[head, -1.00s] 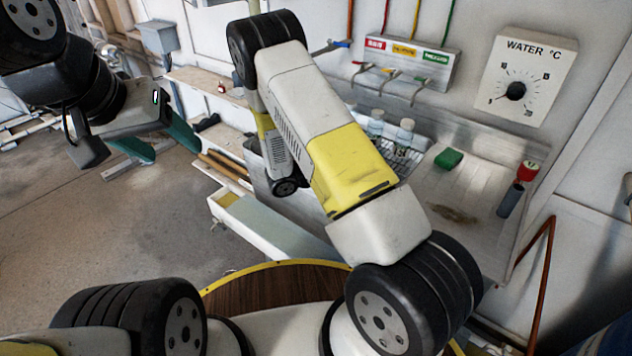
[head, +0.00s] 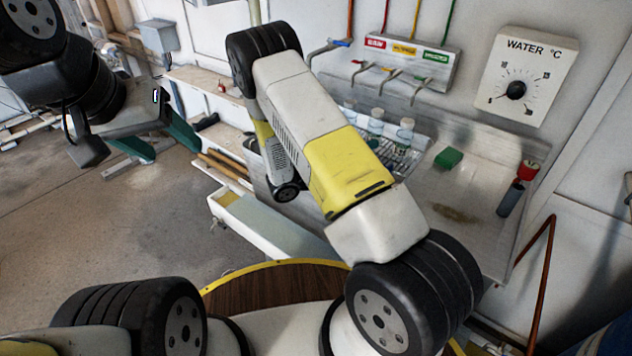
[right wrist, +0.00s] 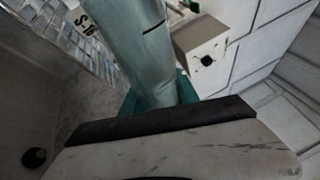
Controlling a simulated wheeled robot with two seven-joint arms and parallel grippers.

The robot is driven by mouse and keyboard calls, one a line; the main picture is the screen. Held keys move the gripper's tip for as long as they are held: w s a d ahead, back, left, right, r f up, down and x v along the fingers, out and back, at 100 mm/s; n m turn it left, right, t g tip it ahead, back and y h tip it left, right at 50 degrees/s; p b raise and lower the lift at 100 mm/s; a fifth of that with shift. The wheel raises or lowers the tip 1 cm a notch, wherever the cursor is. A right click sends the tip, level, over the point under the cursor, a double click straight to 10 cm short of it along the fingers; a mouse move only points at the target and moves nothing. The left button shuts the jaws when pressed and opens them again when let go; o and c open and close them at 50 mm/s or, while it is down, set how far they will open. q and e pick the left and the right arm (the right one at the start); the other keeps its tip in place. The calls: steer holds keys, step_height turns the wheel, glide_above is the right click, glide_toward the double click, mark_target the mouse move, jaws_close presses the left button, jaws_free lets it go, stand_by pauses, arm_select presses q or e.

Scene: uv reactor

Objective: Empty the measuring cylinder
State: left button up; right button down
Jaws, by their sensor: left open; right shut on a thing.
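The measuring cylinder (right wrist: 140,45) is a pale, see-through tube with a dark line on its side, seen in the right wrist view. My right gripper (right wrist: 157,98) is shut on it, with teal finger edges showing on both sides. Its mouth and contents are out of view, so I cannot tell how full it is or its true tilt. In the head view my right arm hides the right gripper and the cylinder. My left gripper (head: 160,142) is open and empty, with teal fingers apart above the floor at the left.
A steel sink unit (head: 478,187) stands at the right, with a green sponge (head: 448,158) and a red-topped dark cylinder (head: 517,190) on it. Several bottles (head: 405,130) stand in a rack (head: 400,158). Taps and a water dial (head: 516,90) are on the wall.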

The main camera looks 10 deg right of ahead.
steer(key=shift+w+a+r+n+h+p, duration=0.1)
steer(key=shift+n+h+p, duration=0.4)
steer(key=shift+n, duration=0.4)
steer(key=shift+s+d+r+n+t, duration=0.25)
steer(key=shift+s+d+n+t, duration=0.15)
steer(key=shift+s, duration=0.3)
stand_by(0.4)
steer(key=shift+s+d+r+p, duration=0.15)
steer(key=shift+r+p, duration=0.05)
steer(key=shift+p, duration=0.15)
steer(key=shift+s+d+r+n+t, duration=0.3)
steer(key=shift+s+r+n+t, duration=0.1)
steer(key=shift+n, duration=0.3)
steer(key=shift+s+n, duration=0.1)
steer(key=shift+n, duration=0.2)
steer(key=shift+t+h, duration=0.3)
